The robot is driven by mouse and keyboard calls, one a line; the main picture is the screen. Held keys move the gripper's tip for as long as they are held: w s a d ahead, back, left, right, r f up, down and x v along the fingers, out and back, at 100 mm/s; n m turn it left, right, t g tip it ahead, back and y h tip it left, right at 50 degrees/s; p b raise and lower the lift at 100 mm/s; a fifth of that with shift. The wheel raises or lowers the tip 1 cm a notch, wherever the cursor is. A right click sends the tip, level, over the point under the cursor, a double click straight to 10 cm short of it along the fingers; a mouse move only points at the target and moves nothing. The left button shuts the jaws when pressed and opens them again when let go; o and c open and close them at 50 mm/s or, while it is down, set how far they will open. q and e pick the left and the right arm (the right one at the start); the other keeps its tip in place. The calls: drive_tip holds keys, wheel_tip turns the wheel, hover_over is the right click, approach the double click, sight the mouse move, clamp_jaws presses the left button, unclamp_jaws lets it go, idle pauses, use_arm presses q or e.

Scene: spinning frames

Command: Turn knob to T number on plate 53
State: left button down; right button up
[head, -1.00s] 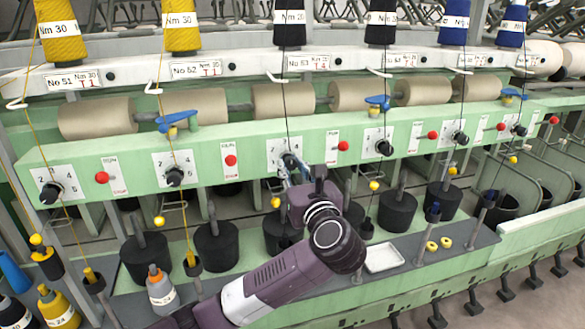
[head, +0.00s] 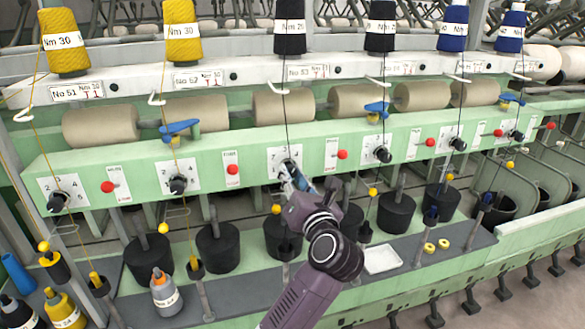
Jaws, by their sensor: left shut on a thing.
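Plate 53 (head: 308,72) is a white label on the white rail below a black yarn cone; its small T number is too blurred to read surely. Below it, on the green panel, a white dial plate (head: 276,160) carries a dark knob (head: 287,166). My left gripper (head: 291,173) reaches up from below and is shut on this knob. The fingers cover part of the knob and the dial's lower right, so its pointer direction cannot be told. My right gripper is not in view.
Similar knobs sit on both sides, such as one under plate 52 (head: 178,185). Red buttons (head: 233,169) lie between the dials. A thread runs down in front of the gripped knob. Black cans (head: 218,248) and a white tray (head: 382,259) stand below.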

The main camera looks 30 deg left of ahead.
use_arm(q)
drive_tip(key=m+p, duration=0.5)
drive_tip(key=shift+r+p, duration=0.2)
drive_tip(key=shift+p, duration=0.2)
drive_tip(key=shift+m+p, duration=0.7)
drive_tip(key=shift+p, duration=0.1)
drive_tip(key=shift+f+m+p, duration=0.15)
drive_tip(key=shift+m+p, duration=0.15)
drive_tip(key=c, duration=1.7)
unclamp_jaws()
drive_tip(key=shift+o, duration=0.2)
drive_tip(key=shift+s+d, duration=0.1)
drive_tip(key=shift+d, duration=0.05)
